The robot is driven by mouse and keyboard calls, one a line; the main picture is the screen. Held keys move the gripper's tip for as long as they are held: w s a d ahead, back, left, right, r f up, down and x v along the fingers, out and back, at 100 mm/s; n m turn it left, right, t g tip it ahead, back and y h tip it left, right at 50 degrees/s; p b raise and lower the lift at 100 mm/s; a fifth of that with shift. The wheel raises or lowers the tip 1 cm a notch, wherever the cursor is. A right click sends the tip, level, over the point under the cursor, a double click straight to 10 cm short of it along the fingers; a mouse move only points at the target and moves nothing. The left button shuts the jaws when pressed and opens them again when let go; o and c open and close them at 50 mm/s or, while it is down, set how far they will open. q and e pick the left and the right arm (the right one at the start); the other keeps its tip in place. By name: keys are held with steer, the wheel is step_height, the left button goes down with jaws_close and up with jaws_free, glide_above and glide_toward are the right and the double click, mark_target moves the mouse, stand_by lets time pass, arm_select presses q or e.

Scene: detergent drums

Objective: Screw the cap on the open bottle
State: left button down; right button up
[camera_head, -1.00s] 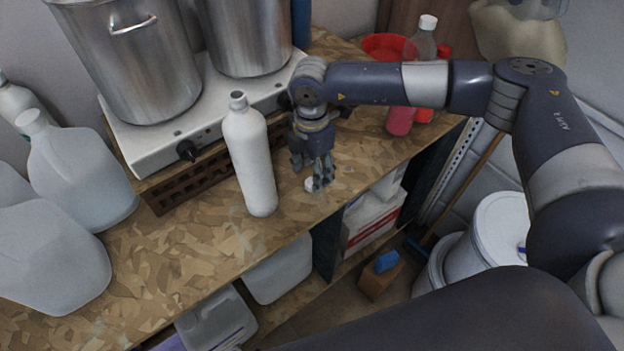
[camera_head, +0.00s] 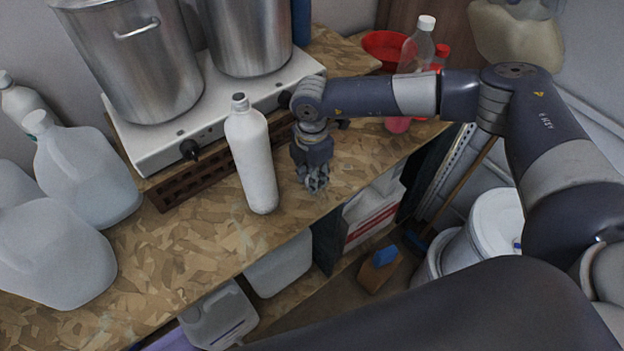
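A white open bottle (camera_head: 252,160) stands upright on the wooden worktop, with its narrow neck (camera_head: 240,101) uncapped. My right gripper (camera_head: 316,186) points down at the worktop, to the right of the bottle and apart from it. Its fingertips are low, at or just above the surface. The white cap is not visible now; the fingers are over the spot where it lay. The fingers look close together, but I cannot tell whether they are shut on the cap. My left gripper is not in view.
A white hotplate (camera_head: 190,137) with steel pots (camera_head: 145,70) stands behind the bottle. Translucent jugs (camera_head: 85,175) are at the left. A clear bottle (camera_head: 417,48) and a red bowl (camera_head: 384,42) stand at the back right. The worktop's front middle is clear.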

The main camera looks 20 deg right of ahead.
stand_by(0.3)
steer(key=shift+r+b, duration=0.4)
step_height(320, 180, up, 2)
steer(key=shift+b, duration=0.9)
steer(key=s+r+b, duration=0.2)
steer(key=s+b, duration=0.4)
steer(key=s, duration=1)
steer(key=shift+d, duration=0.3)
steer(key=shift+r, duration=0.1)
